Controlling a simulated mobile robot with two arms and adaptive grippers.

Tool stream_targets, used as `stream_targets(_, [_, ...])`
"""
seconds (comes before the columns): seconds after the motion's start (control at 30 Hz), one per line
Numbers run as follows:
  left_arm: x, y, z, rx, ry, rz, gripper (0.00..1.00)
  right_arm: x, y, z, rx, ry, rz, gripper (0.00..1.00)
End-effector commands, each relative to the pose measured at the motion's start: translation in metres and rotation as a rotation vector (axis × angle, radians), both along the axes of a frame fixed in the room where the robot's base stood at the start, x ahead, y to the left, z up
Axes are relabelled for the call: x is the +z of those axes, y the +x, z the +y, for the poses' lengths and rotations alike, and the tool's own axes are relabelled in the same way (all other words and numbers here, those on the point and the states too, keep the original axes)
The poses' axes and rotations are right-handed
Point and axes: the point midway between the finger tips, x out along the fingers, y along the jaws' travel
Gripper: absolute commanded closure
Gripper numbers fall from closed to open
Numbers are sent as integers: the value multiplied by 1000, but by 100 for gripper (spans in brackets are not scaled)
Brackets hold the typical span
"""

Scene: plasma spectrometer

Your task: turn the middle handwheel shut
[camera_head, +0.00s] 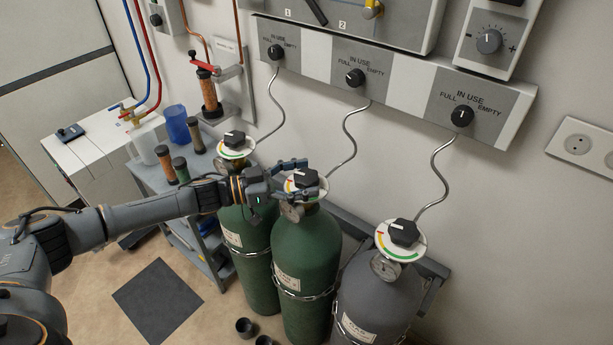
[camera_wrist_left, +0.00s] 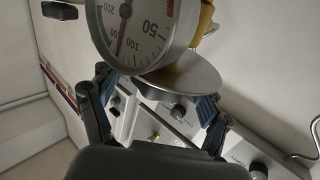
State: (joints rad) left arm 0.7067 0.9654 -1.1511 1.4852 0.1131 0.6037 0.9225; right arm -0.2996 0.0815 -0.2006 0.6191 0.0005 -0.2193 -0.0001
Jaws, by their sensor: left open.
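The middle handwheel (camera_head: 306,177) is a black knob over a round white dial plate with coloured arcs, on top of the middle green gas cylinder (camera_head: 300,247). My left gripper (camera_head: 296,180) is open at this handwheel, with its fingers on the two sides of the knob. The fingers hide part of the dial plate, and I cannot tell whether they touch the knob. In the left wrist view, the open left gripper (camera_wrist_left: 157,100) has a round metal disc (camera_wrist_left: 180,82) between its fingers, beside a pressure gauge (camera_wrist_left: 140,28). My right gripper is not in view.
A left green cylinder with its handwheel (camera_head: 234,139) and a grey cylinder with its handwheel (camera_head: 404,232) flank the middle one. Bent pipes run up to the wall panel (camera_head: 405,73) with black knobs. A cart (camera_head: 187,153) with bottles stands behind my left arm.

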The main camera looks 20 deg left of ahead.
Motion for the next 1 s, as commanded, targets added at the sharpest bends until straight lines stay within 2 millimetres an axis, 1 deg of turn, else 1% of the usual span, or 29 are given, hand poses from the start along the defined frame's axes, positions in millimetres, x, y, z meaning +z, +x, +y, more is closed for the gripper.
stream_targets(0.17, [-1, -17, 28, 3, 4, 1, 22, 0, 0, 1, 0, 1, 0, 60])
stream_targets(0.3, [-1, -34, 54, 3, 4, 3, 22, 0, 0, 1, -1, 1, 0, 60])
stream_targets(0.5, [-1, -53, 83, 1, 3, 2, 22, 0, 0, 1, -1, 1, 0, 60])
stream_targets(0.7, [0, -61, 95, 1, 1, -1, 22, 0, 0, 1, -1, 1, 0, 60])
stream_targets(1.0, [0, -61, 96, 0, 1, -1, 22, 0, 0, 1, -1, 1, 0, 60])
